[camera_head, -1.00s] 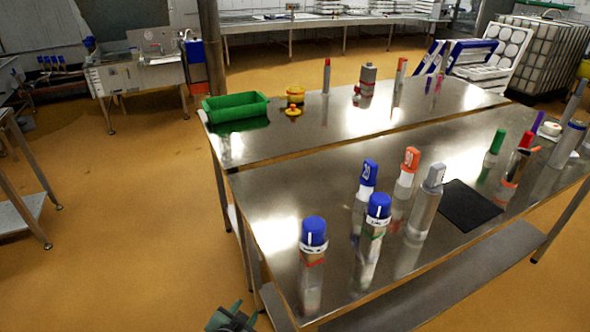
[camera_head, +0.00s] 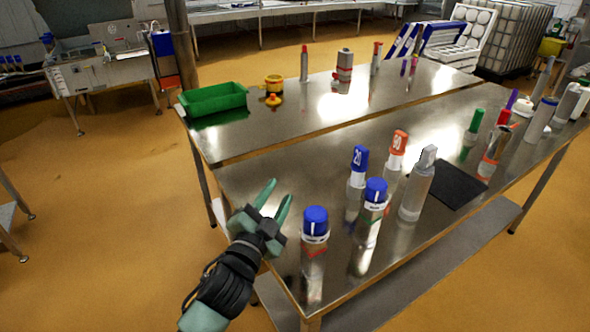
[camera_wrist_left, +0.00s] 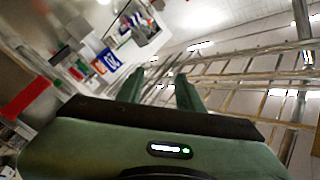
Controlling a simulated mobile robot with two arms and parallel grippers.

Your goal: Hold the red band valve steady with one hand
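A clear-bodied cylinder with a blue cap and a red band (camera_head: 314,232) stands upright at the near left of the front steel table (camera_head: 262,176). A similar blue-capped cylinder with a green mark (camera_head: 374,200) stands to its right. Another metal cylinder with a reddish band (camera_head: 494,147) stands at the table's right side. My left gripper (camera_head: 279,190) is open and empty, left of the near blue-capped cylinder and apart from it. Its spread green fingers (camera_wrist_left: 160,78) also show in the left wrist view, with nothing between them. My right gripper is not in view.
A blue-topped cylinder marked 20 (camera_head: 358,170), an orange-topped one (camera_head: 397,150) and a grey one (camera_head: 418,185) stand close behind. A dark mat (camera_head: 458,184) lies to their right. A green bin (camera_head: 213,100) sits on the rear table. The front table's left part is clear.

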